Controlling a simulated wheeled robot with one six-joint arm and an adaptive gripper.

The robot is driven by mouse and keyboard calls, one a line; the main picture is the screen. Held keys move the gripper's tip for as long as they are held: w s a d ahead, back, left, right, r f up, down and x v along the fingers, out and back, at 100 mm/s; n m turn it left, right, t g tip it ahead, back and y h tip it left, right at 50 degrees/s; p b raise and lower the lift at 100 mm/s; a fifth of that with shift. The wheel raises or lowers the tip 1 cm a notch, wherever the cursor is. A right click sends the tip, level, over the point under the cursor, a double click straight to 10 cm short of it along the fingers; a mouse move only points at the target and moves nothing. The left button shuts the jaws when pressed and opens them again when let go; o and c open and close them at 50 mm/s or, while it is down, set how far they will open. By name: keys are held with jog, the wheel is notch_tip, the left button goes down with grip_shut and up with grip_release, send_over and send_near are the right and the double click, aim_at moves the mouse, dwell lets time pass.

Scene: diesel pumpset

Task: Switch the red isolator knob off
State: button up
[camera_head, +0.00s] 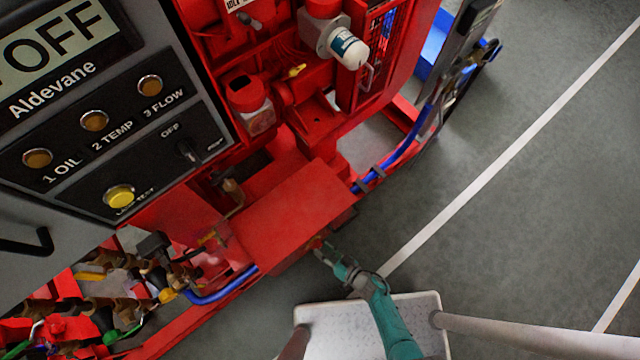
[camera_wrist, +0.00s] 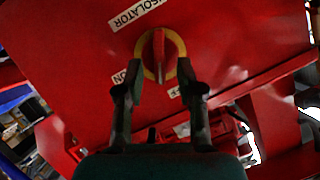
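The red isolator knob (camera_wrist: 158,50) sits on a yellow ring on a red panel in the wrist view. Its grip bar stands nearly upright in the picture, with a pale mark towards its lower end. An "ISOLATOR" label (camera_wrist: 137,13) is above it, an "ON" label (camera_wrist: 121,77) at lower left, and a partly hidden "OFF" label (camera_wrist: 176,91) at lower right. My gripper (camera_wrist: 160,67) is open, with one fingertip on each side of the knob's lower half; contact cannot be told. In the head view my gripper (camera_head: 322,252) is at the red box's (camera_head: 295,205) near side.
A grey control panel (camera_head: 95,120) reading "OFF" fills the upper left, with lamps and a small black switch (camera_head: 188,151). Blue hoses (camera_head: 222,291) run beside the red box. Cluttered parts lie at lower left. Grey floor (camera_head: 500,220) at right is clear.

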aim_at(317, 246)
jog(key=shift+x, duration=1.15)
grip_shut()
